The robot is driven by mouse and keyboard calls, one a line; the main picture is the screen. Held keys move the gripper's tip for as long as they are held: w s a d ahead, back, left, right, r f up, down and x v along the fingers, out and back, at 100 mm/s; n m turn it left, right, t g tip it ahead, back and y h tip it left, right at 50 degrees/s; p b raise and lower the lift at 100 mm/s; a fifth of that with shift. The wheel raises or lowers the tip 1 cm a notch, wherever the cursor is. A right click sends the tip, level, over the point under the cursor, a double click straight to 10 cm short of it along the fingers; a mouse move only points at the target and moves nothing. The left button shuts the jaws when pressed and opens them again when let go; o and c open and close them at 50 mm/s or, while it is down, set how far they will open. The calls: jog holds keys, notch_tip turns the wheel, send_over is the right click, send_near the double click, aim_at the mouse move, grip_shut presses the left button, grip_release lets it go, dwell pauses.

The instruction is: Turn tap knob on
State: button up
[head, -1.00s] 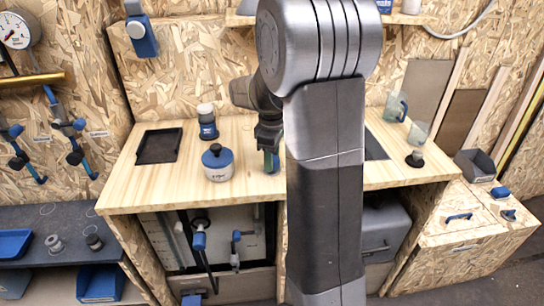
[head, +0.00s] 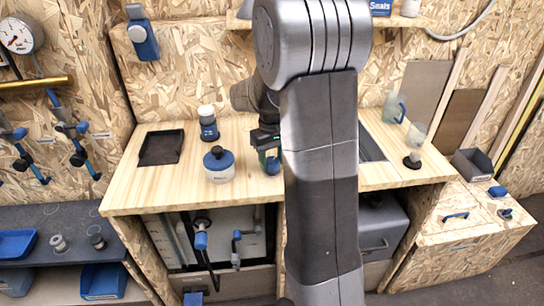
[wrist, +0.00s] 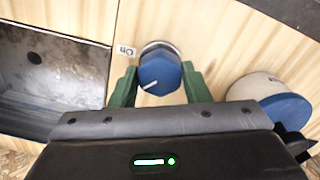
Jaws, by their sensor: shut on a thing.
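The tap knob (wrist: 160,74) is a round blue cap on a pale metal collar, seen from above in the wrist view. Its white pointer line points to the lower left. A small "On" label (wrist: 126,50) lies on the wood to its upper left. My gripper (wrist: 159,70) has one green finger on each side of the knob and is shut on it. In the head view my gripper (head: 268,160) is low at the worktop, and my arm hides part of the area around it. The knob is hard to make out there.
A white pot with a blue lid (head: 219,165) stands close to the left of my gripper. A black tray (head: 161,147) and a blue-and-white canister (head: 208,123) are farther left. A metal sink basin (wrist: 50,80) lies beside the knob.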

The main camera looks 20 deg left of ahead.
aim_at(272, 160)
jog(key=m, duration=0.4)
jog(key=shift+r+m+p, duration=0.1)
jog(key=shift+m+p, duration=0.2)
jog(key=shift+p, duration=0.1)
jog(key=m, duration=0.4)
jog(key=shift+m+p, duration=0.3)
jog(key=shift+m, duration=0.1)
jog(key=o, duration=1)
jog(key=shift+c, duration=0.2)
notch_tip(272, 160, up, 14)
jog(key=shift+f, duration=0.2)
notch_tip(272, 160, down, 14)
jog(key=shift+r, duration=0.1)
dwell(0.3)
